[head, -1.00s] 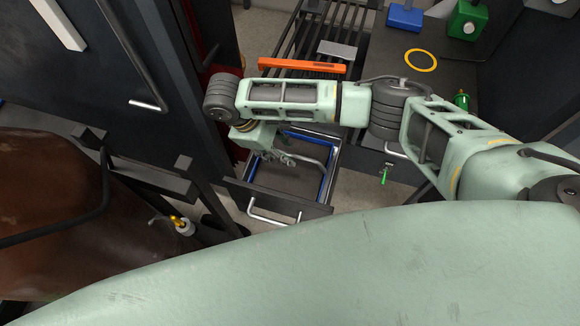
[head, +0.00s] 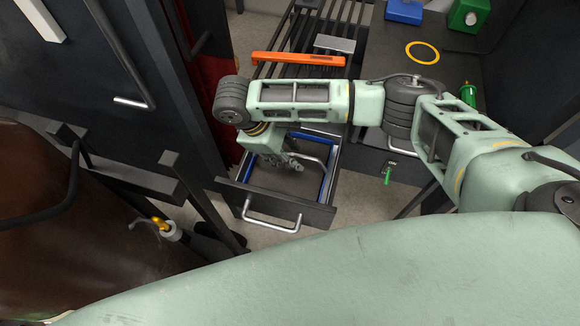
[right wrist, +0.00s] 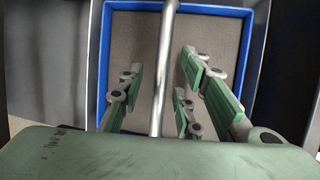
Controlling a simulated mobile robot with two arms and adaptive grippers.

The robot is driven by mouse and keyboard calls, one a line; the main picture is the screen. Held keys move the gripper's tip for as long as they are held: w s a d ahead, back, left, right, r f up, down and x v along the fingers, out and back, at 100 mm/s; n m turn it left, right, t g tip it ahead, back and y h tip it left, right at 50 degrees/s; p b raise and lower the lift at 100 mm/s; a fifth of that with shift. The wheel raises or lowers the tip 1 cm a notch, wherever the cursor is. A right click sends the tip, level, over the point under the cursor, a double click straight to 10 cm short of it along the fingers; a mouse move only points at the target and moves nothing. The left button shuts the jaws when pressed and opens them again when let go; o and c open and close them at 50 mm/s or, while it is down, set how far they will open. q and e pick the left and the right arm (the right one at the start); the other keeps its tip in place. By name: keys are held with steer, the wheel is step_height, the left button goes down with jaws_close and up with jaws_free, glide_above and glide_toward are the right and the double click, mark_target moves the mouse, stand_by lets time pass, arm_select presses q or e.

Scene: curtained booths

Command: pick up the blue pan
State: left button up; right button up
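The blue pan (head: 327,172) is a rectangular, blue-rimmed tray with a grey-brown floor, lying in an open drawer (head: 262,203). In the right wrist view its blue rim (right wrist: 102,60) fills the top, and a metal bar (right wrist: 164,65) crosses over it. My right gripper (head: 290,161) is above the pan in the head view, partly covering it. In the right wrist view the right gripper (right wrist: 160,75) is open, with fingers on both sides of the bar and apart from it. Whether the bar belongs to the pan is unclear. My left gripper is not in view.
The drawer has a metal front handle (head: 270,220). Behind it are a rack (head: 305,35) with an orange bar (head: 298,60) and a dark counter with a yellow ring (head: 423,52). A dark cabinet (head: 90,90) and a brown rounded object (head: 60,225) stand at left.

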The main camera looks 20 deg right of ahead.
jaws_close()
stand_by(0.6)
